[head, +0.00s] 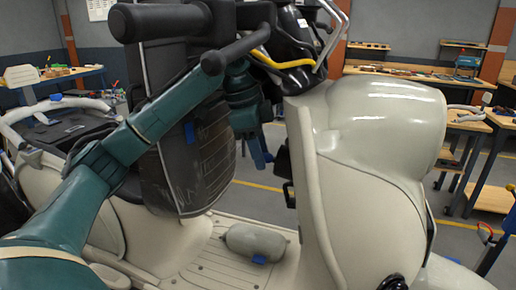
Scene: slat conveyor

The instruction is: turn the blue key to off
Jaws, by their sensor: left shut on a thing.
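A cream scooter (370,180) fills the middle of the view, its front shield on the right and its seat on the left. My left arm comes in from the left, and my left gripper (257,152) hangs down on the rider's side of the shield. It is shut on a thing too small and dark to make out. A black fitting (285,165) sits on the shield's inner side, just right of the gripper. I cannot pick out the blue key. My right gripper does not show.
A large dark bag or case (185,165) stands left of the gripper. A grey rounded bundle (255,242) lies on the footboard. Metal handlebar parts and a yellow cable (282,61) are above. Workbenches (480,170) stand behind, at the right.

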